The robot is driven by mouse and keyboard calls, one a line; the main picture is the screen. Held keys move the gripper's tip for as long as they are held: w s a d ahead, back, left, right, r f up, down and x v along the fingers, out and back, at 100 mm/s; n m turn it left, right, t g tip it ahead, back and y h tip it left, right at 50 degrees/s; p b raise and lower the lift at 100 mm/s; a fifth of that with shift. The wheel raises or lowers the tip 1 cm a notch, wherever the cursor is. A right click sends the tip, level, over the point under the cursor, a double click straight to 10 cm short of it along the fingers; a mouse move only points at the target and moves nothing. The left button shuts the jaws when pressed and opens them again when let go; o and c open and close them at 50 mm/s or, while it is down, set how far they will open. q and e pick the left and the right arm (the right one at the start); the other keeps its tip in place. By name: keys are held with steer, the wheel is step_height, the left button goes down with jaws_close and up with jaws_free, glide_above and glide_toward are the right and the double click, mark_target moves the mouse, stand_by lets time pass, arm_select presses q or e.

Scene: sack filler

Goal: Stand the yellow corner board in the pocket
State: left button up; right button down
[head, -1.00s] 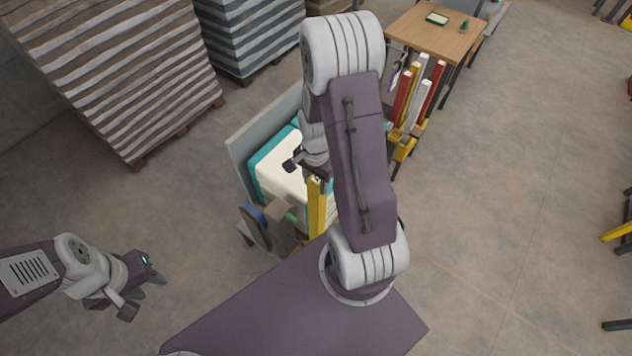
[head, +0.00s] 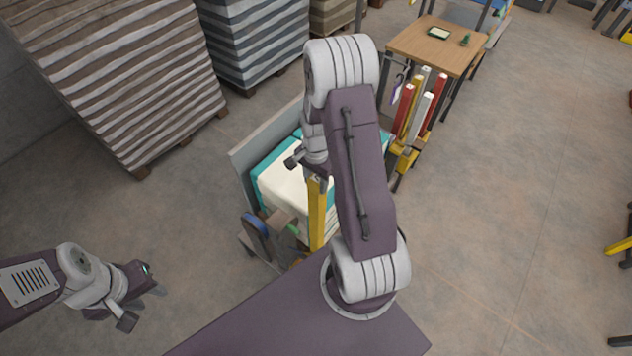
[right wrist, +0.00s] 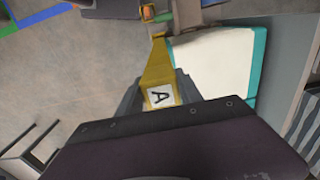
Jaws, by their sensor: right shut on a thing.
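The yellow corner board (head: 317,215) hangs upright below my right gripper (head: 318,178), beside the front of the white and teal load. The right gripper is shut on its upper end; in the right wrist view the board (right wrist: 158,72) runs away from the jaws, with a label "A" on its top. The board's far end is close to a small orange and green fitting (right wrist: 148,12); I cannot tell whether they touch. No pocket can be made out clearly. My left gripper (head: 141,301) is empty, its fingers apart, over bare floor at the left.
The white and teal load (head: 281,187) stands against a grey panel (head: 262,139). A rack of red, white and yellow boards (head: 407,151) stands behind, near a wooden table (head: 437,47). Striped stacks (head: 115,70) fill the back left.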

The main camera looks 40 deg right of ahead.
mark_target(316, 194)
steer(key=shift+f, duration=0.25)
steer(key=shift+f+b, duration=1.2)
steer(key=shift+f, duration=0.35)
steer(key=shift+f+b, duration=1.2)
steer(key=shift+f, duration=0.5)
steer(key=shift+f+b, duration=3.1)
steer(key=shift+f, duration=0.9)
